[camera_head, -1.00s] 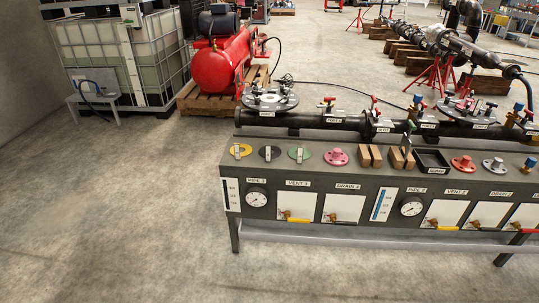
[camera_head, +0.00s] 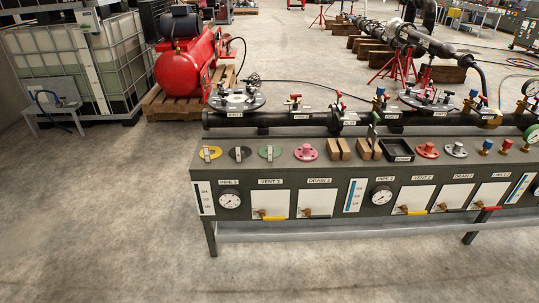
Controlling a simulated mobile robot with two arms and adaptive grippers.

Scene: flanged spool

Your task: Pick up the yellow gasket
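The yellow gasket (camera_head: 210,153) is a flat ring at the left end of the grey bench top. A pale upright tab or clip stands at its middle. A black gasket (camera_head: 240,154) and a green gasket (camera_head: 269,152) lie to its right in the same row, each with a similar pale piece. Nothing covers the yellow gasket. Neither of my grippers shows in the head view.
The bench (camera_head: 330,160) carries a pink flanged part (camera_head: 306,152), wooden blocks (camera_head: 339,149) and a black tray (camera_head: 397,150). A dark pipe (camera_head: 265,120) runs behind the gaskets. A red compressor (camera_head: 185,68) stands behind. The floor in front and left is clear.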

